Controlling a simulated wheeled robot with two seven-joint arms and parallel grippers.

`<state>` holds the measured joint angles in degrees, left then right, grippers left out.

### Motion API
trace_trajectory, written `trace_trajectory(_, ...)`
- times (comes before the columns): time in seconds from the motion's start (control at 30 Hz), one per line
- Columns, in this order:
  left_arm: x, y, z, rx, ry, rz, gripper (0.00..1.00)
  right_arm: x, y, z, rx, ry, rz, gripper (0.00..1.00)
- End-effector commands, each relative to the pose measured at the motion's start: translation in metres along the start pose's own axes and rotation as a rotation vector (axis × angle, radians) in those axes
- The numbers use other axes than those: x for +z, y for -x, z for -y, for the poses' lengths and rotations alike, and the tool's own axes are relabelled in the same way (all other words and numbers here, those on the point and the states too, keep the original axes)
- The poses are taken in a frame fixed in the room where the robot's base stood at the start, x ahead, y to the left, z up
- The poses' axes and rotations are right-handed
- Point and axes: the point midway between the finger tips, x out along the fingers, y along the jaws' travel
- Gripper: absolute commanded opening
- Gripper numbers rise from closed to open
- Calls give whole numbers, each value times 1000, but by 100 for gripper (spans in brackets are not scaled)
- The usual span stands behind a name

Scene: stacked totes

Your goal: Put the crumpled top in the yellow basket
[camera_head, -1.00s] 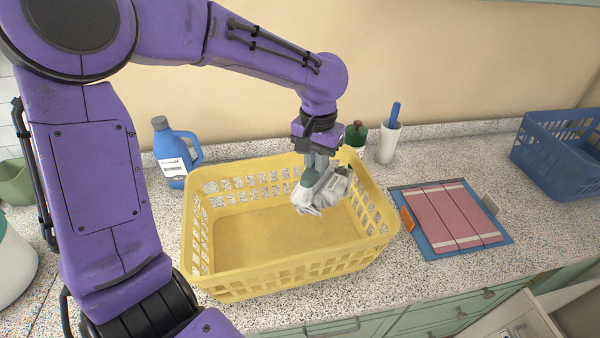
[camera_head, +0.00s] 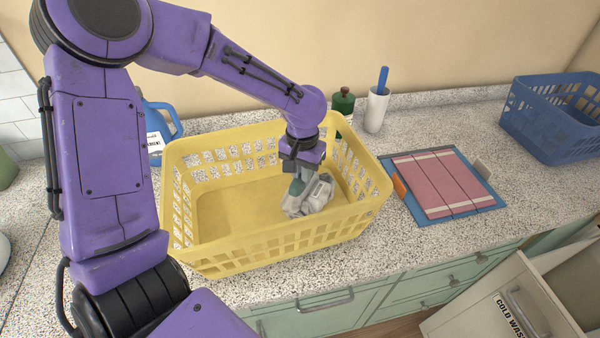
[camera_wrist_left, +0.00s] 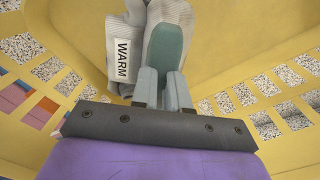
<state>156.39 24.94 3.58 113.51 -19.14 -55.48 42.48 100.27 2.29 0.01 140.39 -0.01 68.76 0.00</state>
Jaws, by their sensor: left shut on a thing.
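The yellow basket (camera_head: 290,242) stands on the speckled counter and its floor is bare apart from the top's area. My left gripper (camera_head: 298,190) points down inside the basket, toward its right side. It is shut on the crumpled top (camera_head: 318,196), a grey-white bunched cloth. In the left wrist view the top (camera_wrist_left: 180,25) shows a white label reading "WARM" and lies between the fingers (camera_wrist_left: 162,85). I cannot tell whether the top touches the basket floor. My right gripper is not in view.
A blue jug (camera_head: 158,128) stands behind the basket at left. A green bottle (camera_head: 343,102) and a white cup (camera_head: 377,110) with a blue handle stand behind it. Right are a folding board with pink cloth (camera_head: 445,185) and a blue basket (camera_head: 545,125).

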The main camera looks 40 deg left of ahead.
Motion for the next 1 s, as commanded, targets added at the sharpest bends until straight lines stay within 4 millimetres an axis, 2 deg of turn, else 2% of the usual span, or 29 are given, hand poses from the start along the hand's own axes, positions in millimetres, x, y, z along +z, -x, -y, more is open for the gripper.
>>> trace_trajectory(0.1, 0, -12, 0, 1, 0, 0, 0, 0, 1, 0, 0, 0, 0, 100)
trace_trajectory(0.4, 0, -14, 0, 0, 0, -1, 0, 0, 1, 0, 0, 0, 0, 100)
trace_trajectory(0.43, 0, -14, 0, 1, 0, -1, 24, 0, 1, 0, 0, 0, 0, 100)
trace_trajectory(0.5, 0, -14, 0, 1, 0, -1, 40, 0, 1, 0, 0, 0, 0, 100)
trace_trajectory(0.8, 0, -11, 0, 1, 0, -2, 40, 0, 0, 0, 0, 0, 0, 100)
trace_trajectory(0.87, -1, -4, 0, 0, 0, -4, 40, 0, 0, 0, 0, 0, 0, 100)
trace_trajectory(1.0, -1, 27, 0, 0, 1, -8, 40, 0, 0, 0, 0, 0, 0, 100)
